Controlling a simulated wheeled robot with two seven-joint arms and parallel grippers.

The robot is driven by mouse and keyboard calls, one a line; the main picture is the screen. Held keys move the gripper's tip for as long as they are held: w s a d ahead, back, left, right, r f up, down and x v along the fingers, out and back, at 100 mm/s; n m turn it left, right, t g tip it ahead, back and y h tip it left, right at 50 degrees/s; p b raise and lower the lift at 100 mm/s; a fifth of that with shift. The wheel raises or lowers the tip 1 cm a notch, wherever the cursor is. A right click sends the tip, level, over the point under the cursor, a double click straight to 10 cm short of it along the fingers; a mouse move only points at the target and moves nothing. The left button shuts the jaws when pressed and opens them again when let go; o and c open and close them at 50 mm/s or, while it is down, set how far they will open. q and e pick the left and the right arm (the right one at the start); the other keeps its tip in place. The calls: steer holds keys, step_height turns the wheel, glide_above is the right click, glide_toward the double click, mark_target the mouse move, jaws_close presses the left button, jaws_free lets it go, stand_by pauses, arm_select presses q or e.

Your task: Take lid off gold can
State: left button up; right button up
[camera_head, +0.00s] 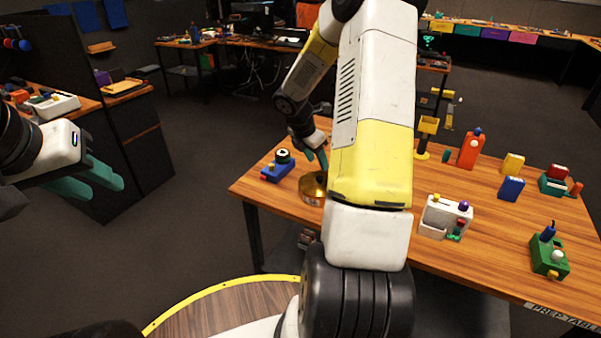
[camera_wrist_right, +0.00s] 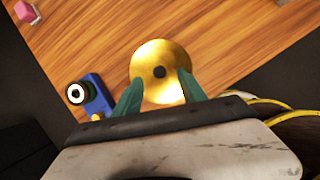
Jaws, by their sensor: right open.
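The gold can (camera_head: 312,190) stands on the wooden table near its left front edge, partly hidden behind my right arm in the head view. In the right wrist view its round gold lid (camera_wrist_right: 158,60) is seen from above, with a small dark knob (camera_wrist_right: 158,72) in the middle. My right gripper (camera_head: 318,160) is over the can; in the wrist view its two green fingers (camera_wrist_right: 160,95) are apart, one at each side of the lid's near edge. I cannot tell whether they touch it. My left gripper (camera_head: 100,178) is out left, away from the table, with its fingers apart and empty.
A blue trackball panel (camera_head: 278,166) sits just left of the can and shows in the wrist view (camera_wrist_right: 98,98). A white box (camera_head: 445,217), an orange block (camera_head: 470,150), blue block (camera_head: 511,188) and green device (camera_head: 549,255) stand to the right on the table (camera_head: 490,235).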

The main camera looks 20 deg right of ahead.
mark_target(320, 177)
steer(key=x, duration=0.4)
steer(key=a+x, duration=0.1)
steer(key=x, duration=0.1)
steer(key=shift+f, duration=0.55)
steer(key=shift+w+d+f, duration=0.15)
steer(key=shift+d+f, duration=0.05)
steer(key=shift+f, duration=0.2)
jaws_close()
